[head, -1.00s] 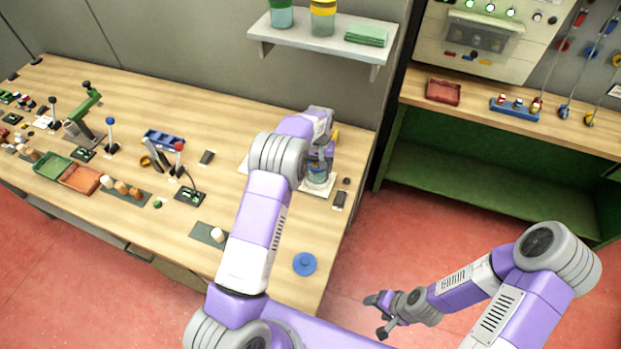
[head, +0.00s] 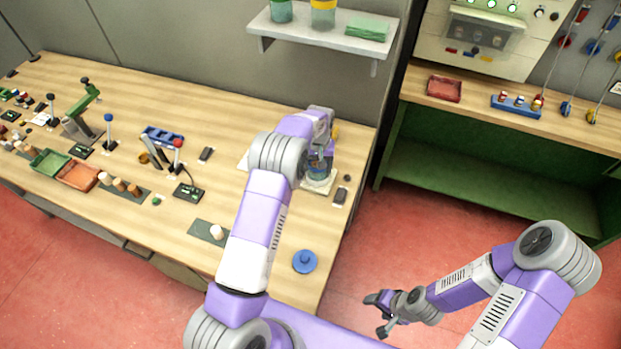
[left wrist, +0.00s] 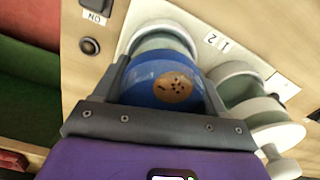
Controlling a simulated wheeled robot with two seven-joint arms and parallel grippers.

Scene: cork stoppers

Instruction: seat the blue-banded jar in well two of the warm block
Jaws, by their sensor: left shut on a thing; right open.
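The blue-banded jar (left wrist: 165,82) has a cork-coloured, speckled disc in the middle of its blue top. My left gripper (head: 320,158) is shut on it, with one finger on each side in the left wrist view. The jar also shows below that gripper in the head view (head: 319,170). The warm block (head: 322,186) is a pale plate with the marks 1 and 2. One pale round well rim (left wrist: 160,36) shows just beyond the jar, and another (left wrist: 238,78) lies to its right. I cannot tell whether the jar's base is inside a well. My right gripper (head: 380,314) is open and empty over the floor.
A pale, knob-shaped piece (left wrist: 275,125) lies close right of the left gripper. A switch (left wrist: 97,10) and a dark knob (left wrist: 89,46) are on its left. A blue round lid (head: 304,262) lies near the bench front. A shelf (head: 325,38) hangs above.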

